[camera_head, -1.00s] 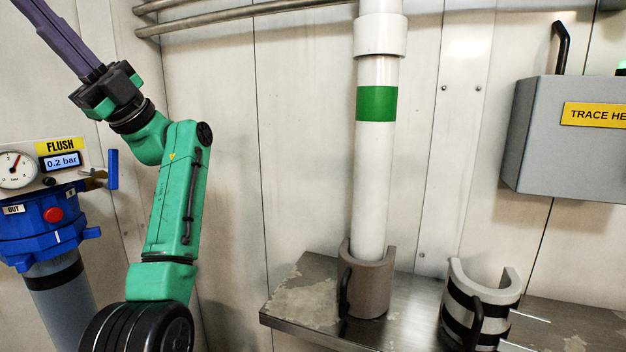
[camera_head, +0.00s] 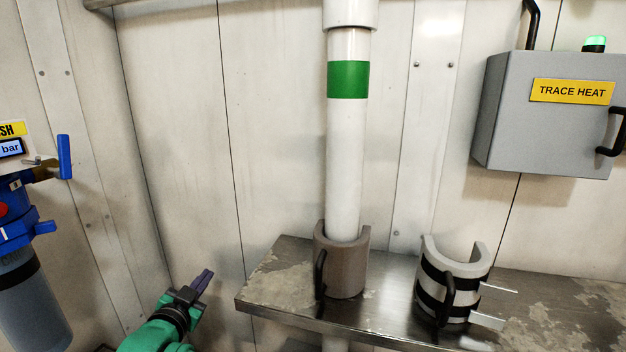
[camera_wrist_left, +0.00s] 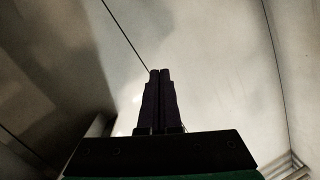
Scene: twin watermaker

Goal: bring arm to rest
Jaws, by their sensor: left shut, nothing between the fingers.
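My left gripper (camera_head: 203,281) is low in the head view, left of the metal shelf, with its purple fingers together and pointing up and to the right. In the left wrist view the fingers (camera_wrist_left: 160,75) are side by side, shut and empty, in front of a bare pale wall. The green wrist of my left arm (camera_head: 158,336) comes in at the bottom edge; the rest of that arm is out of frame. My right gripper is in neither view.
The metal shelf (camera_head: 262,292) carries a brown half-shell (camera_head: 342,270) around the white pipe (camera_head: 345,160) and a grey, black-banded half-shell (camera_head: 452,283). A grey TRACE HEAT box (camera_head: 540,125) is on the wall at right. A blue-capped filter housing (camera_head: 25,290) stands at left. The wall between is bare.

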